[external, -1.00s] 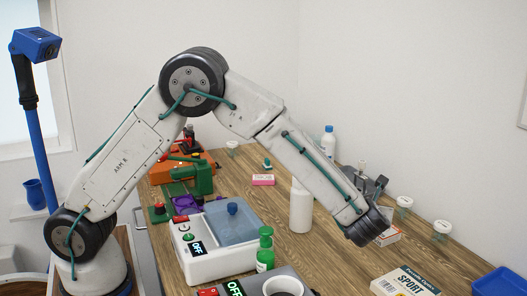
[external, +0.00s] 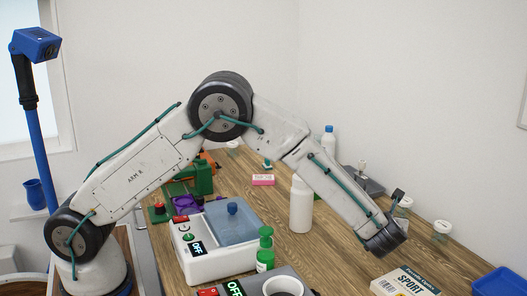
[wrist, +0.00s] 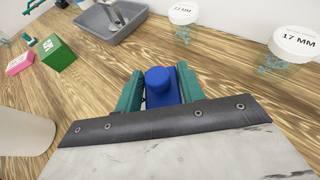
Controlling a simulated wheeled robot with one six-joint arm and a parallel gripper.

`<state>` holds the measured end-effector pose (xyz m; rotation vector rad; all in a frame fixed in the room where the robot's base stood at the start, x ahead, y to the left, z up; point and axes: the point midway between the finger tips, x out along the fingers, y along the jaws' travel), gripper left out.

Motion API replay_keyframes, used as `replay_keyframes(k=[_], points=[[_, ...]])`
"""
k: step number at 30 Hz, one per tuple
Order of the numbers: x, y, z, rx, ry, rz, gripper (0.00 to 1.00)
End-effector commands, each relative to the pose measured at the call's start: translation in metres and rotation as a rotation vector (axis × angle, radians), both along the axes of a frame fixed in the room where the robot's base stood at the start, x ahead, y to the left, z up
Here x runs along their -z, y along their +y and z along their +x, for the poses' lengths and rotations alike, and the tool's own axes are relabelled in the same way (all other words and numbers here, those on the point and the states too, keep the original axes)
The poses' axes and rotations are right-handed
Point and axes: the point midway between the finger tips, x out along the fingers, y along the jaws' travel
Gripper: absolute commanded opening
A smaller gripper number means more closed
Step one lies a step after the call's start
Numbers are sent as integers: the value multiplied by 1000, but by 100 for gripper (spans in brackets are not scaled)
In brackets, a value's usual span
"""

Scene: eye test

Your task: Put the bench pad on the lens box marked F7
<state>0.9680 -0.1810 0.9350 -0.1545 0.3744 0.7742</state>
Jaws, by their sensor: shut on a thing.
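In the wrist view my gripper (wrist: 160,92) is shut on a blue thing (wrist: 158,80) with a round raised top, held between the teal fingers. I cannot tell whether it is the bench pad. A green box (wrist: 60,52) with a white label and a pink box (wrist: 18,63) stand at upper left in the wrist view, away from my gripper. The pink box also shows in the external view (external: 262,180). No F7 mark is readable.
White-lidded jars marked 22 MM (wrist: 183,13) and 17 MM (wrist: 294,43) stand beyond my gripper. A grey tray (wrist: 112,36) is at the back. A white bottle (external: 301,205) stands left of my forearm. A SPORT box (external: 405,282) lies at the front right.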

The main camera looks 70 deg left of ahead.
Motion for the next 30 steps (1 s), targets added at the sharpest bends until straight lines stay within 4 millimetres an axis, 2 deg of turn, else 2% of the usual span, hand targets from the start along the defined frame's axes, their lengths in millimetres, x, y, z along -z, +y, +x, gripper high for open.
replay_keyframes(k=[1,3,14,30], points=[[1,0,0,0,0,0,44],[1,0,0,0,0,0,61],[-4,-2,-1,1,0,0,61],[-42,-68,-67,1,-1,-1,61]])
